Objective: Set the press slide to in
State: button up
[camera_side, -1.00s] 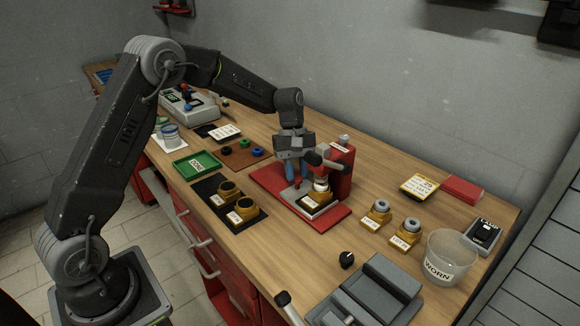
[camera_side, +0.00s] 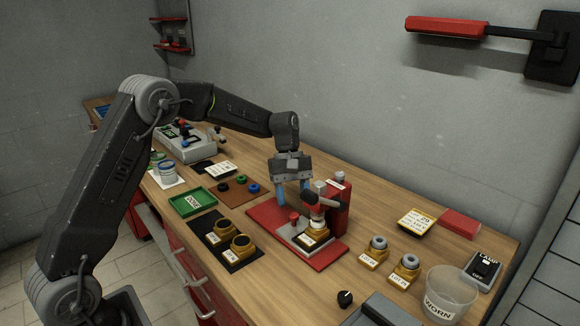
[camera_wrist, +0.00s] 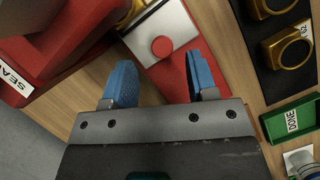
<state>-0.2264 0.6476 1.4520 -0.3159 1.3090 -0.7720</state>
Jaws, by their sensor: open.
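The red press (camera_side: 336,208) stands on a red base (camera_side: 262,217) mid-bench. Its grey slide (camera_side: 287,233) has a round red knob (camera_side: 294,216) on top. A brass holder with a label (camera_side: 310,239) sits at the press end of the slide, apparently below the press head. My gripper (camera_side: 293,201) is open and empty, its blue fingertips above and just behind the knob. In the wrist view, the knob (camera_wrist: 162,47) and slide (camera_wrist: 172,22) show beyond the gap between my fingers (camera_wrist: 160,82), and nothing is between them. Part of the press (camera_wrist: 50,45) is at the left.
Left of the press are a black mat with two brass holders (camera_side: 241,243) and a green tray (camera_side: 192,202). Right are two labelled brass holders (camera_side: 376,250), a clear WORN tub (camera_side: 448,290) and a black knob (camera_side: 345,298). Bare wood lies behind the press.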

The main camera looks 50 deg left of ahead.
jog(key=v, duration=1)
jog(key=shift+r, duration=0.25)
jog(key=s+d+r+m+t+y, duration=0.1)
jog(key=s+d+r+m+t, duration=0.2)
jog(key=s, duration=0.4)
jog(key=s+d+r+m+t+y, duration=0.1)
jog(key=s+d+r+m+y, duration=0.2)
jog(key=s, duration=0.5)
jog(key=s+d+f+m+t, duration=0.1)
jog(key=s+f+m, duration=0.1)
jog(key=s, duration=0.5)
jog(key=s+d+f+m+t, duration=0.2)
jog(key=s+m, duration=0.2)
jog(key=s, duration=0.3)
jog(key=shift+s+d+m+t, duration=0.3)
jog(key=shift+m, duration=0.1)
